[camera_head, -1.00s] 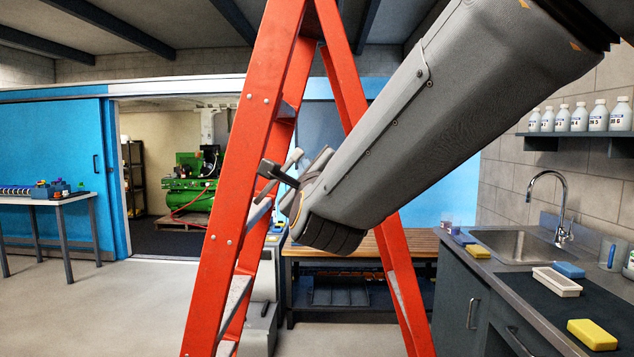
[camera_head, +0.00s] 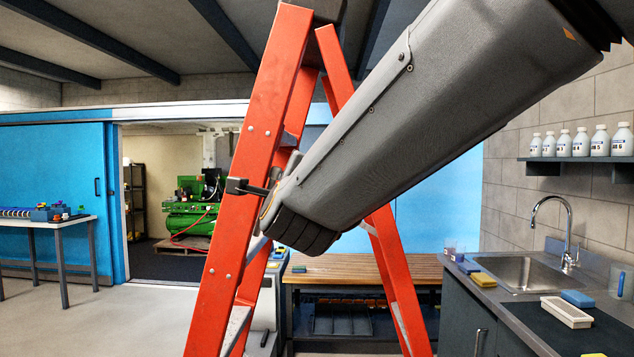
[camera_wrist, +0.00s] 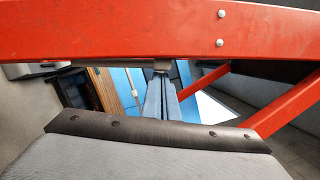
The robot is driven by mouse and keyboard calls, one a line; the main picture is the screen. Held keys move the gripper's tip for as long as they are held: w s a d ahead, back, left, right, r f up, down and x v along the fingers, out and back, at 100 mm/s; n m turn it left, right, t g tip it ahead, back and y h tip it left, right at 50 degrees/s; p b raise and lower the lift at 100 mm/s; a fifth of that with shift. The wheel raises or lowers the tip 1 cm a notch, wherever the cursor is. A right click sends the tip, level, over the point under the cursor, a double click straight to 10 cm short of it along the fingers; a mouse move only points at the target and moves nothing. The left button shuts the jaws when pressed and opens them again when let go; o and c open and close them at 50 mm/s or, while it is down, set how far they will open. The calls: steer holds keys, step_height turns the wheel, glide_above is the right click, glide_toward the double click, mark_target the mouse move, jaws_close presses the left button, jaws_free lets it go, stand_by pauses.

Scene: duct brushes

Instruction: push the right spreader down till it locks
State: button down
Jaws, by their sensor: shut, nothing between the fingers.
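The orange stepladder (camera_head: 237,180) stands upright with its legs apart. My forearm covers much of the space between its rails. My gripper (camera_head: 238,186) shows as a small dark end at the ladder's left rail; I cannot tell whether it touches. In the wrist view my shut, empty fingers (camera_wrist: 161,74) reach to the underside of the orange rail (camera_wrist: 110,35). A thin dark bar, possibly the right spreader (camera_wrist: 95,68), runs close beneath that rail. Its joint and whether it is locked are hidden. In the head view I cannot make the spreader out.
A wooden-topped bench (camera_head: 345,268) stands behind the ladder. At right are a counter with a sink (camera_head: 520,276) and a shelf of white bottles (camera_head: 580,143). A small table (camera_head: 62,222) is at far left. The floor left of the ladder is clear.

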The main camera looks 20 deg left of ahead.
stand_by(0.3)
steer(key=s+d+f+b, duration=0.2)
steer(key=s+d+b, duration=0.3)
steer(key=s+d, duration=0.2)
steer(key=shift+s+d+b, duration=0.15)
steer(key=shift+d+b, duration=0.2)
steer(key=shift+d, duration=0.55)
